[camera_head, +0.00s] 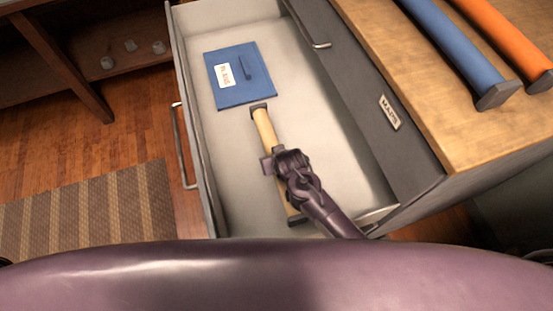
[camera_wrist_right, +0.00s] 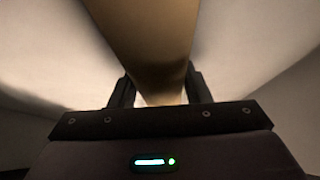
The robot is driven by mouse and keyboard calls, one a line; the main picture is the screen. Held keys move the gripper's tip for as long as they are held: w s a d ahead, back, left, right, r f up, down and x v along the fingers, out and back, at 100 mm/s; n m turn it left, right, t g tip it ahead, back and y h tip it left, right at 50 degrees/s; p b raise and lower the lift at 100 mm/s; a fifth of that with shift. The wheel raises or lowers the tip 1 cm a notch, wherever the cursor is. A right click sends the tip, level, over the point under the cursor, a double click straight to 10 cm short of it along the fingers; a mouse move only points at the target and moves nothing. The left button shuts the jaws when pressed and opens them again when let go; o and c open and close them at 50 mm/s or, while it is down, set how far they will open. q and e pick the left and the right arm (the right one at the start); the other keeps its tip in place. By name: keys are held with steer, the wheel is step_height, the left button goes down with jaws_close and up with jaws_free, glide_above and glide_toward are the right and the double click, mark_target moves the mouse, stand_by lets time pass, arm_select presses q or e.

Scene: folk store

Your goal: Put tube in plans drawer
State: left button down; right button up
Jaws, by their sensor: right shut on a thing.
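A tan tube (camera_head: 265,128) with dark end caps is inside the open drawer (camera_head: 197,130), low over its pale floor. My right gripper (camera_head: 277,163) is shut around the middle of the tube. The right wrist view shows the tube (camera_wrist_right: 150,45) running between the two fingers of the right gripper (camera_wrist_right: 158,92). A blue folder (camera_head: 238,75) with a label that appears to read "PLANS" lies flat in the same drawer, just beyond the tube's far end. I cannot tell whether the tube touches the drawer floor. My left gripper is not in view.
A closed grey drawer front labelled "MAPS" (camera_head: 390,112) is to the right of the open drawer. On the wooden top (camera_head: 400,55) lie a blue tube (camera_head: 455,45) and an orange tube (camera_head: 510,40). A wooden shelf (camera_head: 130,65) and striped rug (camera_head: 90,208) are at left.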

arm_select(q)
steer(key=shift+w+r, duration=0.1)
arm_select(e)
steer(key=shift+f, duration=0.1)
steer(key=o, duration=1.1)
steer(key=shift+f, duration=0.1)
steer(key=shift+o, duration=0.2)
steer(key=shift+r, duration=0.2)
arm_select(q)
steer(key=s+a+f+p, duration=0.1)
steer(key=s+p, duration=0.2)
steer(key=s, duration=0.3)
arm_select(e)
steer(key=v, duration=1.2)
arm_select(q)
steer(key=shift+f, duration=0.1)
